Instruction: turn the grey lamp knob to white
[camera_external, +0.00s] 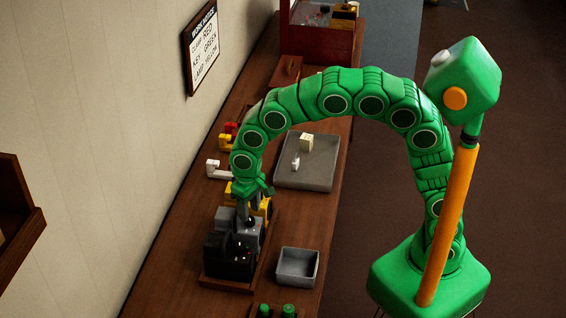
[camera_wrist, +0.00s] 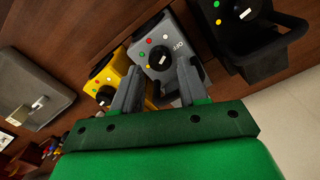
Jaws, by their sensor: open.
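The grey lamp box (camera_wrist: 180,47) shows in the wrist view between a yellow box and a black one. Its face has a dark round knob (camera_wrist: 160,58), small coloured dots including red and green, and an "OFF" mark. Where the knob points is too small to tell. My gripper (camera_wrist: 159,72) is open, its two grey fingers apart in front of the knob's lower side; whether they touch it I cannot tell. In the external view my gripper (camera_external: 249,197) is just above the grey box (camera_external: 250,222), hiding part of it.
The yellow box (camera_wrist: 112,77) and black box (camera_wrist: 250,40) stand close on either side, each with a knob. A large grey tray (camera_external: 305,182) and a small grey bin (camera_external: 297,280) are on the bench. A wall sign (camera_external: 203,48) includes the line "LAMP YELLOW".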

